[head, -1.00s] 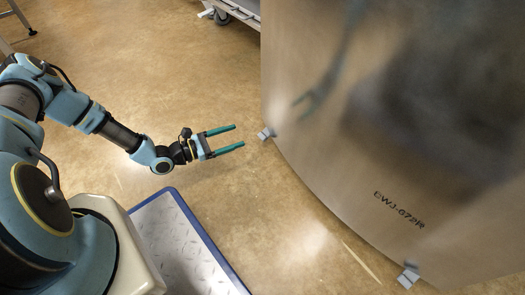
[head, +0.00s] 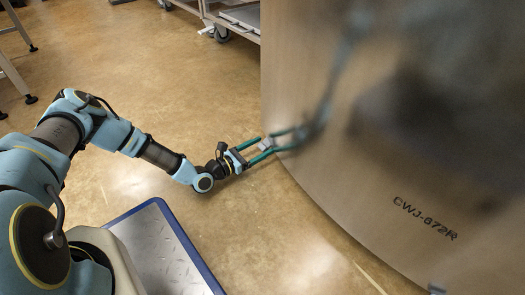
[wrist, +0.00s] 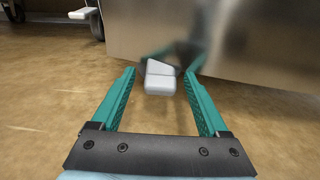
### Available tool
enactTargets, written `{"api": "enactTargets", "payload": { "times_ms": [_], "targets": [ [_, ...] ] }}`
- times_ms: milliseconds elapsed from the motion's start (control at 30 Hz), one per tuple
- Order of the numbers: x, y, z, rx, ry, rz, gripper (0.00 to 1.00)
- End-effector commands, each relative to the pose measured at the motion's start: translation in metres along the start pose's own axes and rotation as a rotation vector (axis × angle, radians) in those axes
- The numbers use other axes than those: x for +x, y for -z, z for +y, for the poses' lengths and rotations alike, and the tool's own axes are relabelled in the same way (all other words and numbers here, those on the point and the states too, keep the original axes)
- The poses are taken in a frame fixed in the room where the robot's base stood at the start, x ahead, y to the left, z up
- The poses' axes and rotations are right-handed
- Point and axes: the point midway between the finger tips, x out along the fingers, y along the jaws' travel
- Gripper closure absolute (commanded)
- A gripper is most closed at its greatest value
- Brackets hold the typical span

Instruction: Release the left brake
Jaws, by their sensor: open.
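The left brake is a small grey pedal (head: 267,144) sticking out at the foot of the large steel bowl (head: 330,150). It also shows in the wrist view (wrist: 160,78), in front of the steel wall and between my fingers. My gripper (head: 278,142) is open, its green fingers on either side of the pedal and their tips near the bowl wall. In the wrist view my gripper (wrist: 163,75) has clear gaps between each finger and the pedal. I cannot tell whether the fingertips touch the wall.
A second grey pedal (head: 437,288) is at the bowl's foot at the lower right. A blue-edged metal plate (head: 165,250) lies in front of my base. Wheeled racks (head: 222,32) stand at the back. The tan floor (head: 120,60) left of my arm is clear.

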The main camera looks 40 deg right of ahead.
Motion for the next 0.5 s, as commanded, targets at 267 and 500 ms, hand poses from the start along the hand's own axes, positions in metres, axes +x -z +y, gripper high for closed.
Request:
{"api": "enactTargets", "payload": {
  "times_ms": [267, 500],
  "targets": [
    [0.0102, -0.001, 0.0, 0.001, 0.001, -0.001, 0.22],
    [0.0098, -0.0009, -0.0002, 0.001, 0.001, 0.0, 0.33]
  ]
}}
